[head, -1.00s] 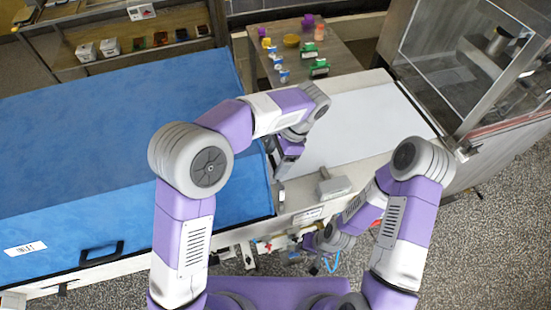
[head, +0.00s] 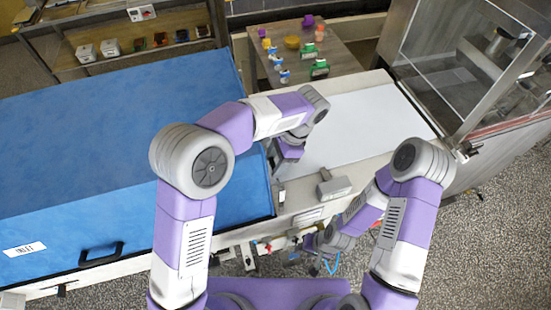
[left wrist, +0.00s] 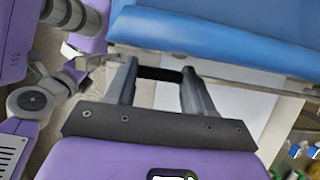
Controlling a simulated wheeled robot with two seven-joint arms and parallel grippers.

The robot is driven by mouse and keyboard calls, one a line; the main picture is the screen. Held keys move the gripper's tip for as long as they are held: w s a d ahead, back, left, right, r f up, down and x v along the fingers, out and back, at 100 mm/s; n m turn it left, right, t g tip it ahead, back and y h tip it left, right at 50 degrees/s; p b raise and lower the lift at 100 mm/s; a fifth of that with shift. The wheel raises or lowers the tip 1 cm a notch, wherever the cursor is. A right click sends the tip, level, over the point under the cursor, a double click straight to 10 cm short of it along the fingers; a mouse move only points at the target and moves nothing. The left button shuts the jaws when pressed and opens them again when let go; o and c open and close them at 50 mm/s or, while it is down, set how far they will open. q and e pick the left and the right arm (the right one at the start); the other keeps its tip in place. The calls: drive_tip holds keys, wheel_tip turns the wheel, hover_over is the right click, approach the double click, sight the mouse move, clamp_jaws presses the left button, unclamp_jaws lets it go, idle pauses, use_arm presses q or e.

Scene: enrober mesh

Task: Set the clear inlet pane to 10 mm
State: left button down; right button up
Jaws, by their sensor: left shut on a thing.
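My left gripper (head: 281,168) is at the right end of the blue cover, above the near end of the white belt. In the left wrist view its two fingers (left wrist: 160,85) stand on either side of a short black bar (left wrist: 160,74) and are shut on it. The bar lies just below the blue cover's edge, along a thin pale strip (left wrist: 235,79) that may be the edge of the clear inlet pane. I cannot make out the pane itself or its gap. My right gripper (head: 317,265) hangs low at the machine's front side; its jaws are too small to read.
The blue cover (head: 110,150) carries an INLET label and a black handle (head: 102,255). The white belt (head: 350,130) runs right to a glass-sided enclosure (head: 465,65). A small grey box (head: 334,187) sits on the front rail. A side table (head: 345,65) holds small coloured items.

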use_arm(q)
wheel_tip(320, 180, down, 2)
drive_tip(key=shift+f, duration=0.1)
drive_tip(key=shift+c, duration=2)
unclamp_jaws()
drive_tip(key=s+v, duration=0.1)
drive_tip(key=v, duration=0.6)
drive_tip(key=shift+w+r+p, duration=0.4)
drive_tip(key=shift+w+p, duration=0.05)
drive_tip(key=shift+w, duration=0.1)
drive_tip(key=shift+d, duration=0.1)
